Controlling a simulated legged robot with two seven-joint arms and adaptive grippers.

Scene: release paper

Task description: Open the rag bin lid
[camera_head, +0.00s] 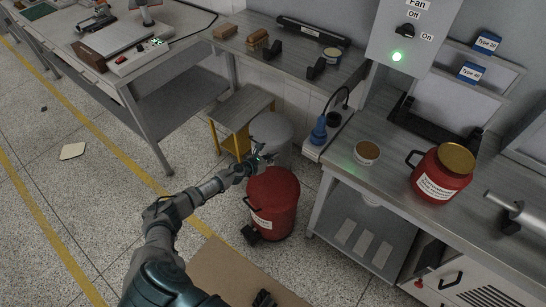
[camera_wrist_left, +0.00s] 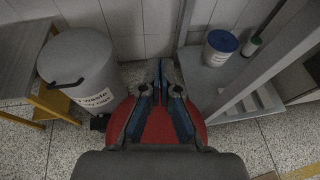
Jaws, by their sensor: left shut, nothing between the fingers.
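A red round bin (camera_head: 273,205) with a closed red lid and a white label stands on the floor. A grey bin (camera_head: 272,133) with a closed lid stands behind it; its label, partly readable in the left wrist view (camera_wrist_left: 82,75), mentions waste and rags. My left gripper (camera_head: 262,158) is shut and empty, over the back edge of the red lid, between the two bins. In the left wrist view its fingers (camera_wrist_left: 165,70) are together above the red lid; contact cannot be told. A dark piece at the bottom edge may be my right gripper (camera_head: 264,299), mostly cut off.
A yellow-legged stool (camera_head: 240,108) stands left of the grey bin. A bench with a red container (camera_head: 440,172) and an open round tin (camera_head: 367,152) is at right. A cardboard sheet (camera_head: 225,270) lies in front of the red bin. The floor at left is mostly clear.

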